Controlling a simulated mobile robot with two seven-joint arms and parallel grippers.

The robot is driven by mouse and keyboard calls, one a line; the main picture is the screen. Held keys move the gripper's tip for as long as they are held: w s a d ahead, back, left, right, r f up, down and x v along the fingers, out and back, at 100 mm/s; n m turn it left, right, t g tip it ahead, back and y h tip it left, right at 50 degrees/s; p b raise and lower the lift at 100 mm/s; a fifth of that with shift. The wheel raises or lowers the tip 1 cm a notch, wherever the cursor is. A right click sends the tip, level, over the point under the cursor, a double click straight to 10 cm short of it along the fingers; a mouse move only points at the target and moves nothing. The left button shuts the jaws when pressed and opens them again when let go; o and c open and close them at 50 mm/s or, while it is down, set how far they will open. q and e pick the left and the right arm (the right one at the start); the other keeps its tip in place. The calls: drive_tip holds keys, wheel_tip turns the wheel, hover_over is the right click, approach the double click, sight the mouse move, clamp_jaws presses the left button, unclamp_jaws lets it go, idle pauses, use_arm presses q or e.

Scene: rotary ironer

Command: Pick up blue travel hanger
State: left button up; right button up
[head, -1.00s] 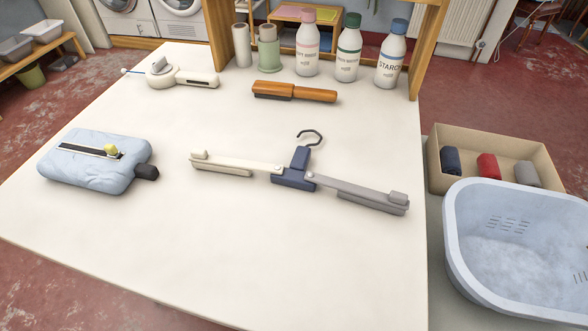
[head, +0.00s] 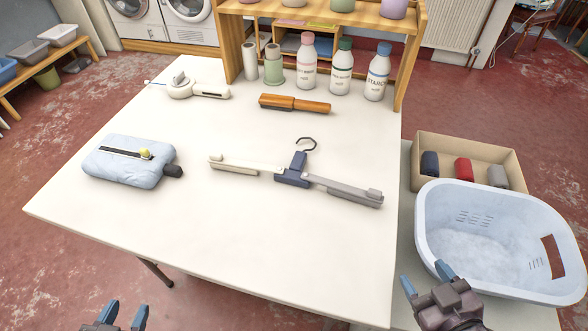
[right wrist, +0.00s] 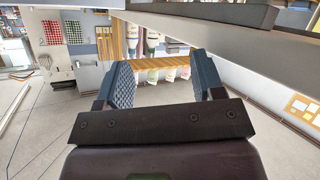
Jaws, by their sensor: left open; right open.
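The blue travel hanger (head: 292,172) lies unfolded on the white table, near its middle, in the head view. It has a dark blue centre block, a dark hook pointing to the back, a cream arm to the left and a grey arm to the right. My left gripper (head: 122,311) is open and empty at the bottom left, in front of the table and well away from the hanger. My right gripper (head: 427,280) is open and empty at the lower right, beside the table's right edge; its two fingers also show apart in the right wrist view (right wrist: 166,85).
On the white table (head: 250,240) lie a light blue pouch (head: 125,162), a wooden-handled brush (head: 295,104) and a white handheld device (head: 190,88). Bottles (head: 341,68) stand at the back. A blue basin (head: 430,235) and a cardboard box (head: 465,145) are to the right.

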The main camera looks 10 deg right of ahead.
drive_tip(key=w+d+r+n+t+h, duration=0.3)
drive_tip(key=w+d+r+n+t, duration=0.15)
drive_tip(key=w+d, duration=0.3)
drive_tip(key=w+a+r+m+g+y, duration=0.1)
drive_tip(key=w+a+r+m, duration=0.2)
drive_tip(key=w, duration=0.8)
drive_tip(key=w+a+r+m+g+y, duration=0.1)
drive_tip(key=w+a+r+m+y, duration=0.15)
drive_tip(key=w, duration=0.85)
drive_tip(key=m+g+y, duration=0.3)
drive_tip(key=m+g, duration=0.2)
drive_tip(key=g, duration=0.5)
hover_over(298, 160)
drive_tip(key=w+d, duration=0.2)
drive_tip(key=w, duration=0.2)
drive_tip(key=shift+s+d+f+h, duration=0.15)
drive_tip(key=shift+f+h, duration=0.1)
drive_tip(key=shift+f, duration=0.5)
drive_tip(key=s+a+r+m+g+h, duration=0.2)
drive_tip(key=s+r+g+h, duration=0.15)
drive_tip(key=g, duration=0.25)
drive_tip(key=shift+m, duration=0.3)
drive_tip(key=shift+a+f, duration=0.1)
drive_tip(key=shift+f, duration=5.75)
drive_tip(key=c, duration=1)
drive_tip(key=shift+r, duration=0.15)
